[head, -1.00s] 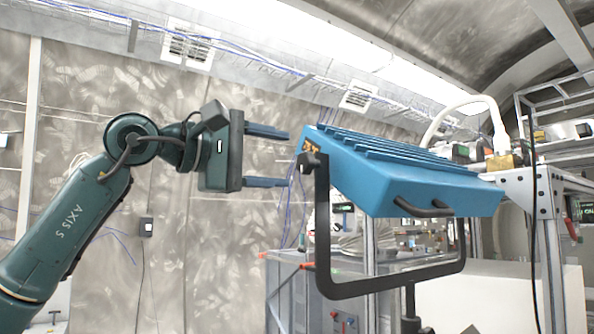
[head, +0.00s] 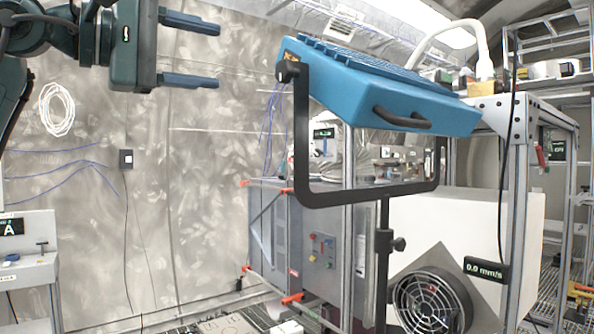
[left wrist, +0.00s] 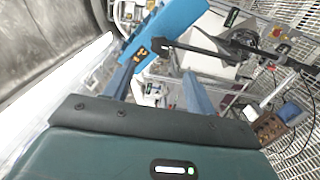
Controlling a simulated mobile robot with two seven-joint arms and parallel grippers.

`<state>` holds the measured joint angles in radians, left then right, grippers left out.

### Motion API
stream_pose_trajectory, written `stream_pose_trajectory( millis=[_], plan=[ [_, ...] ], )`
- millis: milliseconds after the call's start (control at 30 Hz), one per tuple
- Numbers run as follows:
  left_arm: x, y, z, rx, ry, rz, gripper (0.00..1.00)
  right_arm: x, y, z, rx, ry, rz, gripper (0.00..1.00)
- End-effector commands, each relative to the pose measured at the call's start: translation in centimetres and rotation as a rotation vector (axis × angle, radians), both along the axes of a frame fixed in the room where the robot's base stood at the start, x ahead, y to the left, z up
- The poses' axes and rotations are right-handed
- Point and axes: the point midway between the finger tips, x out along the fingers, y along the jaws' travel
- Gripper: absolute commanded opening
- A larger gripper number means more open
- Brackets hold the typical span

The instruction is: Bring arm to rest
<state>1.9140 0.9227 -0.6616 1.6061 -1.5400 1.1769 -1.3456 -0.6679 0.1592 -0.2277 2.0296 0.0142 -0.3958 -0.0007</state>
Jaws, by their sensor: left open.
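My left gripper (head: 190,52) is at the upper left of the head view, with its two blue fingers spread apart and nothing between them. Its dark green arm comes in from the left edge. To its right, a blue lamp-like panel (head: 390,88) with a dark handle sits on a black yoke and stand, a short gap away from the fingertips. In the left wrist view the two fingers (left wrist: 160,85) also stand apart, with the blue panel (left wrist: 170,30) beyond them. My right gripper is in neither view.
A grey cabinet (head: 272,225) with orange-red corners stands behind the stand. A round fan (head: 430,302) and a white block (head: 480,232) are at the lower right, beside a metal frame (head: 517,150). The patterned wall (head: 210,200) below my left gripper has clear space before it.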

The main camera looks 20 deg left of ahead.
Motion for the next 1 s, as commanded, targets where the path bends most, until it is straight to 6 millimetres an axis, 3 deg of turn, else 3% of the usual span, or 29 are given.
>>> stream_pose_trajectory(
  millis=[133, 233, 400, 600, 767, 1000],
  plan=[
    [0.8, -0.9, -1.0, -0.022, 0.031, -0.034, 0.56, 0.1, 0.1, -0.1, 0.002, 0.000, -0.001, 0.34],
    [2.5, -3.4, -3.8, -0.092, 0.123, -0.126, 0.56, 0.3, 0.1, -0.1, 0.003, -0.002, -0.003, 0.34],
    [5.5, -9.3, -11.3, -0.360, 0.414, -0.370, 0.56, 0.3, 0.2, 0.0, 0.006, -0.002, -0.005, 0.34],
    [7.2, -13.7, -19.3, -0.772, 0.809, -0.593, 0.56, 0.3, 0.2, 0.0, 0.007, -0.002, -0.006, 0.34],
    [8.0, -15.1, -25.0, -1.118, 1.111, -0.696, 0.56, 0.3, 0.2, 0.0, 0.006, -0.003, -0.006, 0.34],
    [9.2, -14.8, -36.2, -1.817, 1.594, -0.744, 0.56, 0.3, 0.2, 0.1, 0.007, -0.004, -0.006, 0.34]
  ],
)
